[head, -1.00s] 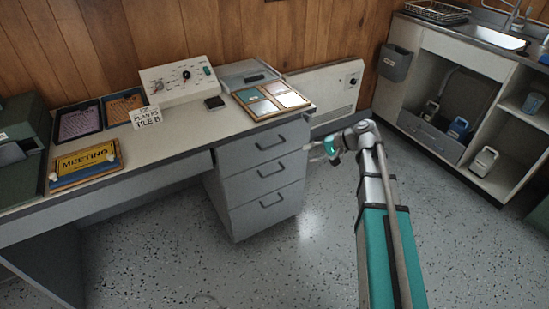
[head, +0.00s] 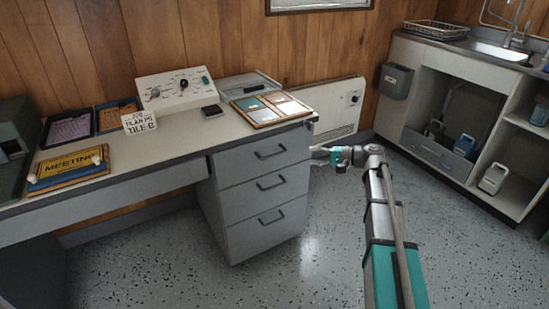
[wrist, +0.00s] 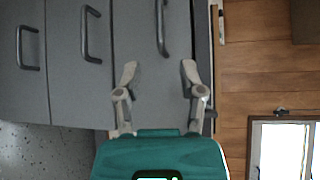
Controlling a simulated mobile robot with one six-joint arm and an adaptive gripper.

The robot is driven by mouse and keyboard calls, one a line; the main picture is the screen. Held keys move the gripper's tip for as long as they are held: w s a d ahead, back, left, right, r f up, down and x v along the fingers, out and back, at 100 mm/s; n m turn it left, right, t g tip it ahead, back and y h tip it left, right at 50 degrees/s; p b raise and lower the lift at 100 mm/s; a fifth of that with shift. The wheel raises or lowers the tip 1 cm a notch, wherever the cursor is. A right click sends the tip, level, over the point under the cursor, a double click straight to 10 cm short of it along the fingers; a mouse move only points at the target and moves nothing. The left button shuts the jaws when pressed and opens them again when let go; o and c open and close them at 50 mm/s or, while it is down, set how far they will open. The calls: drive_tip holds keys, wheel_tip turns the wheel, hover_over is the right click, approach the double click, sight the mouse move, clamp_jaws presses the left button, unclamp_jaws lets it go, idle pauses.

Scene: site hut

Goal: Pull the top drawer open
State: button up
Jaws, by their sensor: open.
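The top drawer (head: 240,163) of the grey desk pedestal is shut, with a dark bar handle (head: 270,153) on its front. The two drawers below it are also shut. My gripper (head: 322,155) is right of the pedestal in the head view, apart from the handle. In the wrist view the drawers appear turned sideways, with the top drawer (wrist: 145,50) rightmost. My gripper (wrist: 159,74) is open and empty there, its two fingers pointing at the drawer front. The top handle (wrist: 162,28) lies beyond the fingertips, roughly between them sideways.
The desktop (head: 190,128) overhangs the drawers and holds a control box (head: 178,88), trays and a framed board (head: 270,108). A wall heater (head: 330,108) stands behind my gripper. A sink unit (head: 445,110) is at right. The speckled floor before the drawers is clear.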

sight(274, 155)
drive_tip(key=shift+a, duration=0.1)
drive_tip(key=b+x, duration=0.2)
drive_tip(key=x, duration=1.1)
drive_tip(key=shift+a, duration=0.35)
drive_tip(key=shift+w, duration=0.1)
clamp_jaws()
